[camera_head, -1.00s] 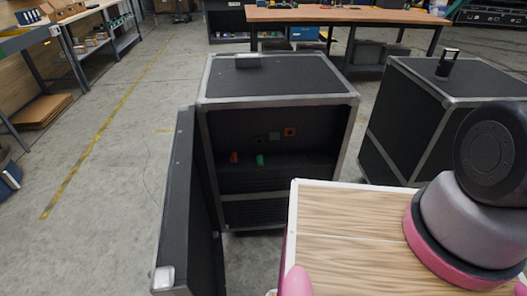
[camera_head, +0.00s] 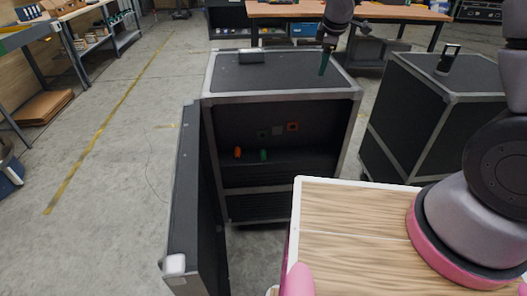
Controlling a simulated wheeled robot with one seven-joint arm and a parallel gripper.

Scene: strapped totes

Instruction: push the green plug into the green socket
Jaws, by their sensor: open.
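The green plug (camera_head: 264,155) stands on the shelf inside the open black case (camera_head: 281,98), just right of an orange plug (camera_head: 238,152). The green socket (camera_head: 263,134) is a small dark green square on the case's shaded back panel, above the green plug. A grey square and an orange socket (camera_head: 292,127) sit to its right. My gripper (camera_head: 323,69) points down in front of or over the case's right top, well above and right of the plug. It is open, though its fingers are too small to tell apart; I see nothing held.
The case door (camera_head: 183,205) stands open on the left. A second black case (camera_head: 440,110) with an upright handle is on the right. My wood-topped base fills the lower right. Free floor lies to the left. A workbench (camera_head: 350,13) stands behind.

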